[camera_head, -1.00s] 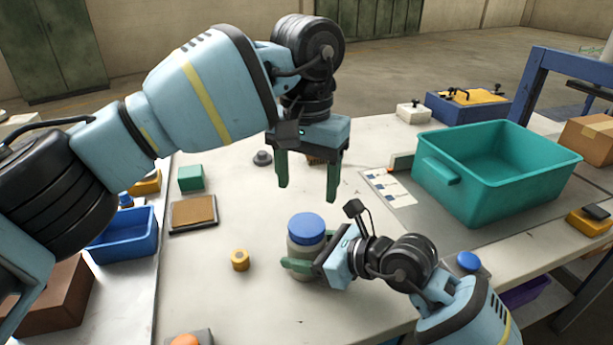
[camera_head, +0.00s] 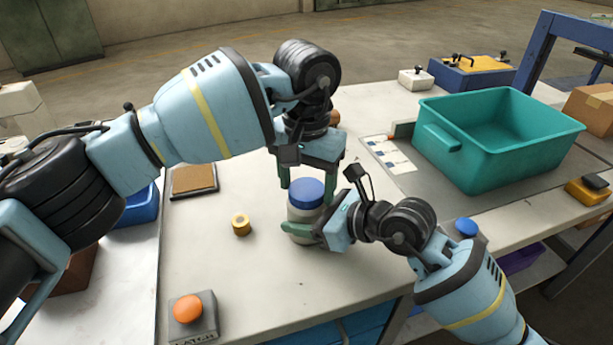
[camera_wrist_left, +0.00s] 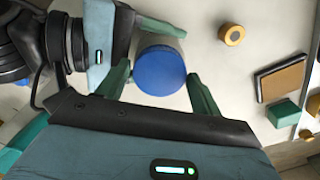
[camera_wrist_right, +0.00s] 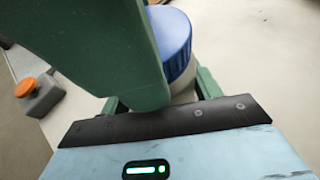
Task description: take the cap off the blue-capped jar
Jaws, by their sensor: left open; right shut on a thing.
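The jar (camera_head: 297,214) stands upright on the table with its blue cap (camera_head: 306,193) on top. My right gripper (camera_head: 302,229) is shut on the jar's body below the cap, coming in from the right. In the right wrist view a large green finger hides part of the jar and cap (camera_wrist_right: 176,42). My left gripper (camera_head: 304,184) is open and points down just above the cap. Whether either finger touches the cap I cannot tell.
A yellow ring (camera_head: 241,224) lies left of the jar. A brown-topped pad (camera_head: 194,180) lies farther left. An orange button (camera_head: 188,309) stands at the front left. A large teal bin (camera_head: 490,150) stands at the right. The table in front of the jar is clear.

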